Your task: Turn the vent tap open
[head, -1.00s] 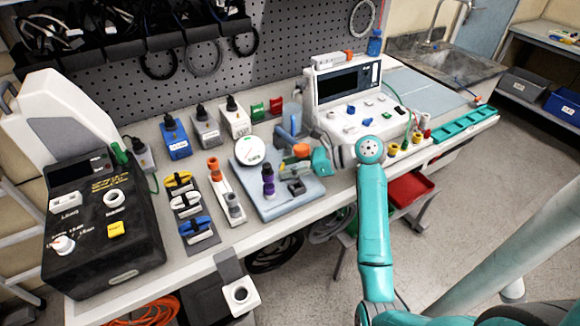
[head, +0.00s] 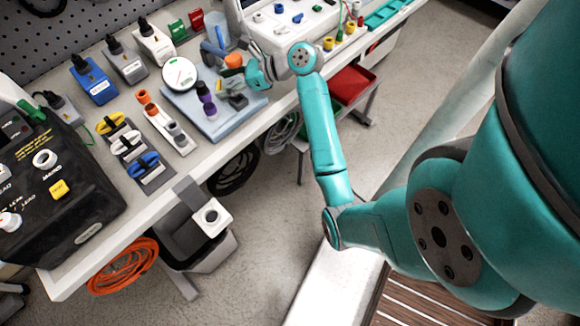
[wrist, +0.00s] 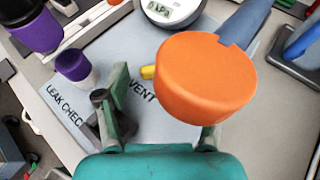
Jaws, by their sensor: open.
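The blue-grey test board (head: 212,125) lies on the bench with a round white gauge, purple-capped fittings and an orange round cap (head: 233,60). My gripper (head: 256,74) is open beside the orange cap, at its right. In the wrist view my gripper (wrist: 162,122) has its fingers apart, with the large orange cap (wrist: 205,78) close to the right finger; I cannot tell if they touch. A small yellow lever (wrist: 148,72) shows between the fingers, partly hidden by the cap, next to the printed word VENT (wrist: 142,90). The tap body is mostly hidden.
A purple-capped fitting (wrist: 75,66) stands left of the left finger, near the LEAK CHECK label. The gauge (head: 180,74) and a blue-grey handle (head: 212,52) are close by. A white pump unit (head: 285,28) stands behind my gripper. Bare bench shows along the front edge.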

